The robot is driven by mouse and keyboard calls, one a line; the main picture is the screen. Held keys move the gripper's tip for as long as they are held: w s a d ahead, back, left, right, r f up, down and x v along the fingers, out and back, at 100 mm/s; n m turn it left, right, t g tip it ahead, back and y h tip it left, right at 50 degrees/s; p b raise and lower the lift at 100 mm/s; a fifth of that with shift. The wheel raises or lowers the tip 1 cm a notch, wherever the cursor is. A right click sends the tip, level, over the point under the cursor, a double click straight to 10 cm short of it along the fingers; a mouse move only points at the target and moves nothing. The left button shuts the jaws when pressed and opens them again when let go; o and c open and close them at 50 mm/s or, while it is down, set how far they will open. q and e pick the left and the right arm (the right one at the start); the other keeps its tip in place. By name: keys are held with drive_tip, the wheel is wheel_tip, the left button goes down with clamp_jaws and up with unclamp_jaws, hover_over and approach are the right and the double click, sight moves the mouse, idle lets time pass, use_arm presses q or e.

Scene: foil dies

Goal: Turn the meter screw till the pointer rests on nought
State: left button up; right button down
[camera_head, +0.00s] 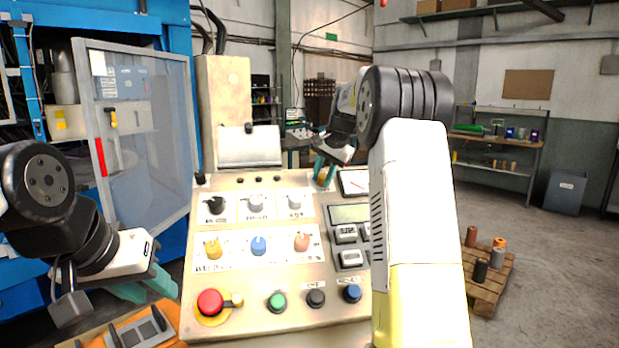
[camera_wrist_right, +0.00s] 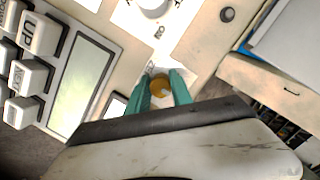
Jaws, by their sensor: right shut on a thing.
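The meter (camera_head: 354,182) is a white-faced dial in a dark frame at the panel's upper right. My right forearm hides part of it, and I cannot read its pointer. A corner of it probably shows in the right wrist view (camera_wrist_right: 116,105). My right gripper (camera_head: 323,174) is at the panel just left of the meter. In the right wrist view its teal fingers (camera_wrist_right: 160,82) are shut on a small brass-yellow screw (camera_wrist_right: 160,88), one finger on each side. My left gripper (camera_head: 145,287) is low at the left, off the panel, its teal fingers apart and empty.
The sloping panel (camera_head: 190,285) carries several knobs, push buttons and a red emergency button (camera_head: 210,302). A grey-green display (camera_head: 349,213) with square keys lies below the meter. An orange bench with a grey tray (camera_head: 140,331) is at lower left. A pallet (camera_head: 487,290) stands at right.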

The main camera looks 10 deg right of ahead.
drive_tip(key=c, duration=1.1)
unclamp_jaws()
drive_tip(key=shift+c, duration=0.2)
drive_tip(key=v, duration=0.8)
drive_tip(key=s+a+n, duration=0.2)
drive_tip(key=s+a, duration=0.1)
drive_tip(key=s, duration=0.7)
drive_tip(key=s+a+n, duration=0.3)
drive_tip(key=s, duration=0.7)
drive_tip(key=s+a+f+n, duration=0.2)
drive_tip(key=s+f, duration=0.3)
drive_tip(key=s, duration=0.3)
drive_tip(key=s+a+f+n+t, duration=0.1)
drive_tip(key=s+f+n, duration=0.1)
drive_tip(key=s+f, duration=0.3)
drive_tip(key=s, duration=0.4)
drive_tip(key=shift+s+a+f+y, duration=0.2)
drive_tip(key=shift+a+y, duration=0.1)
drive_tip(key=shift+a, duration=0.1)
